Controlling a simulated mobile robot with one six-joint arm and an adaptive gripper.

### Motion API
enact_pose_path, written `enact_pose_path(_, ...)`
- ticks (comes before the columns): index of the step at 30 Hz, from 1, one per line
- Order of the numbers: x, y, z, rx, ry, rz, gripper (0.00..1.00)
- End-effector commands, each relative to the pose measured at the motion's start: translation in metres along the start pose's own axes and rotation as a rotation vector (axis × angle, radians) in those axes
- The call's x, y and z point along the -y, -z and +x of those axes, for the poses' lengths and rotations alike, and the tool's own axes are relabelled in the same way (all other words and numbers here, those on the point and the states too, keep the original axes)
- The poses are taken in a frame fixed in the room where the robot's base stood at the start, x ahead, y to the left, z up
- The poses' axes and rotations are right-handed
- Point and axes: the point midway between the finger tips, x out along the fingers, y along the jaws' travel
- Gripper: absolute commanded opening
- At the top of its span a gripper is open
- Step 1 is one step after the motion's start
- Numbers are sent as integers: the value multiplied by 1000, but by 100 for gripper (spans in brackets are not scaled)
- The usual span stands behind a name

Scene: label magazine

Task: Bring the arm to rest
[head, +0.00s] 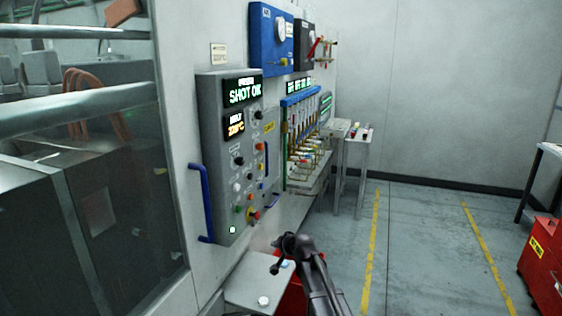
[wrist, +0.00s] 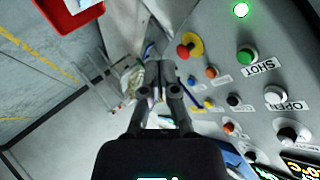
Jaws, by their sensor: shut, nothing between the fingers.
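My gripper (wrist: 159,92) points forward in the wrist view, its two dark fingers close together with nothing between them. In the head view my dark arm rises from the bottom edge, and its end (head: 283,248) is just right of and below the grey control panel (head: 213,150). The panel shows "SHOT OK" and a lit green button. In the wrist view the panel (wrist: 235,78) fills the right side, upside down, with a red button on a yellow base (wrist: 189,45). The gripper appears apart from the panel.
A small grey shelf (head: 250,290) lies below the panel, beside my arm's end. A rack with hoses (head: 303,130) and a small table (head: 358,140) stand beyond. A red cabinet (head: 545,260) is at right. The floor between yellow lines is clear.

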Motion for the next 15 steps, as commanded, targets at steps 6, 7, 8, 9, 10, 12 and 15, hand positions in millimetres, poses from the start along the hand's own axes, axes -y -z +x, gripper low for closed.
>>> enact_pose_path(6, -73, -64, -71, 227, -191, -129, 0)
enact_pose_path(7, -82, -72, -81, 260, -218, -144, 0)
enact_pose_path(8, -91, -80, -91, 293, -245, -159, 0)
enact_pose_path(9, -104, -90, -106, 336, -281, -174, 0)
enact_pose_path(10, -113, -98, -116, 369, -308, -185, 0)
enact_pose_path(12, -133, -117, -142, 446, -370, -208, 0)
enact_pose_path(15, -158, -140, -180, 551, -454, -229, 0)
